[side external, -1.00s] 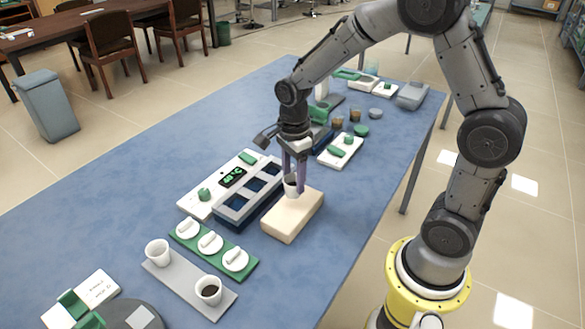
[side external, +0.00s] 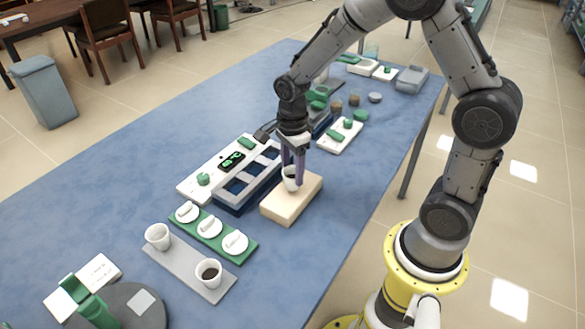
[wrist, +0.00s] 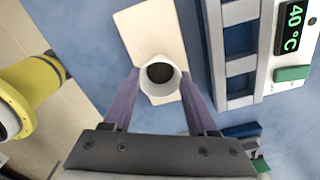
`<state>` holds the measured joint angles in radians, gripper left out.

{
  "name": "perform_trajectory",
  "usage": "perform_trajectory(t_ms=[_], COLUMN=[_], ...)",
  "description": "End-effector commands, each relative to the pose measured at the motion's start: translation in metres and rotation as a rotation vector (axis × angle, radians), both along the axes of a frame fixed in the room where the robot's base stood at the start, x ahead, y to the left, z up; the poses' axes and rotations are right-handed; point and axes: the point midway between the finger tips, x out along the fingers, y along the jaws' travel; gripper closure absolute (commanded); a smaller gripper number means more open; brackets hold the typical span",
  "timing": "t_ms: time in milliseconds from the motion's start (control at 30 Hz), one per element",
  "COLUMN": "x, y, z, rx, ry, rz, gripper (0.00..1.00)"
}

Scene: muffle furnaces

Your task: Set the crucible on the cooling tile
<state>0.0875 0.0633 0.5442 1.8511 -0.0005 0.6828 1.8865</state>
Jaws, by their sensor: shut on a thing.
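A white crucible (side external: 290,179) with dark contents is between the fingers of my gripper (side external: 293,175), which is shut on it. The crucible is upright over the cream cooling tile (side external: 283,207), at or very near its top; I cannot tell whether it touches. In the wrist view, the crucible (wrist: 159,77) shows from above, with the purple fingers on both sides and the tile (wrist: 146,30) beneath it. The crucible hides part of the tile.
Left of the tile is a grey-blue block (side external: 232,205) with square openings and a 40 °C display (wrist: 293,28). A green tray (side external: 212,240) holds white lids. A grey strip (side external: 185,270) holds two white cups. Blue table is clear at the tile's right.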

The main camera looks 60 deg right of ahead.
Motion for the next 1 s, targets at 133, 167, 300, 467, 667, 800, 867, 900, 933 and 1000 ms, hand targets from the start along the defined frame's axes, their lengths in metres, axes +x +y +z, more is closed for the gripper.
perform_trajectory(t_ms=[133,167,300,467,667,800,867,900,933,1000], x=[0.000,0.000,0.000,0.000,0.000,0.000,0.000,0.000,0.000,0.000], y=[0.000,0.000,0.000,0.000,0.000,0.000,0.000,0.000,0.000,0.000], z=[-0.003,-0.003,-0.007,-0.011,-0.010,-0.010,-0.010,-0.010,-0.010,-0.010], rx=[0.000,0.000,0.000,0.000,0.000,0.000,0.000,0.000,0.000,0.000], ry=[0.001,0.001,0.001,0.000,0.000,0.000,0.000,0.000,0.000,0.000], rz=[0.000,0.000,0.000,0.000,0.000,0.000,0.000,0.000,0.000,0.000], gripper=[1.00,1.00,1.00,0.38,0.07,0.07,0.05,0.00,0.00,0.00])
